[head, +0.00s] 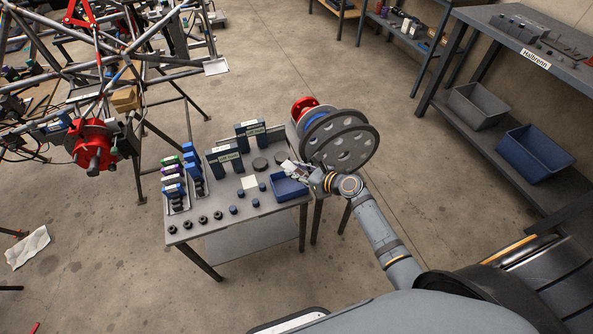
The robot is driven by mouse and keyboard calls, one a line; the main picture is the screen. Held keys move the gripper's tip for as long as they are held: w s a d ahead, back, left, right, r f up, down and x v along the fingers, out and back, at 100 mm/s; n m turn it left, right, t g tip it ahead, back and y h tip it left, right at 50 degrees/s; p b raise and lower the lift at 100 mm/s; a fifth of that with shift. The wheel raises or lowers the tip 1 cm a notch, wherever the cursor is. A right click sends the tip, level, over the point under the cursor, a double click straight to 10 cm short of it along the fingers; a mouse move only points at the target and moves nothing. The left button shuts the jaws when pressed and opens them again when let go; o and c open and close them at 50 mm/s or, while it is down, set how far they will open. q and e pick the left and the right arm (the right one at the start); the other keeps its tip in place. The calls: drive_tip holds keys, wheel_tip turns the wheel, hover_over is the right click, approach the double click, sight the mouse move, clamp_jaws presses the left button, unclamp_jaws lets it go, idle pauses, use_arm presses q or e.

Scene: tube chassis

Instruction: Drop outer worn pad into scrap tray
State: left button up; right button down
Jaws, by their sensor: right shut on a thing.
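My right gripper (291,168) is above the back edge of a small blue open tray (291,196) at the right end of the work table. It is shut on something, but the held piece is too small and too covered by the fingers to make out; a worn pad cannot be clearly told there. The tray's visible inside looks empty. My left gripper is not in view. A red brake caliper (88,140) sits on the tube chassis (150,62) at the left.
Large drilled discs (342,150) stand just behind my right gripper. Grey (480,108) and blue (537,152) bins sit on the right shelf.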

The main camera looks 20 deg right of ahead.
drive_tip(key=c, duration=0.9)
unclamp_jaws()
drive_tip(key=shift+r, duration=0.1)
drive_tip(key=shift+s+d, duration=0.1)
drive_tip(key=shift+s, duration=0.1)
drive_tip(key=shift+v, duration=5.8)
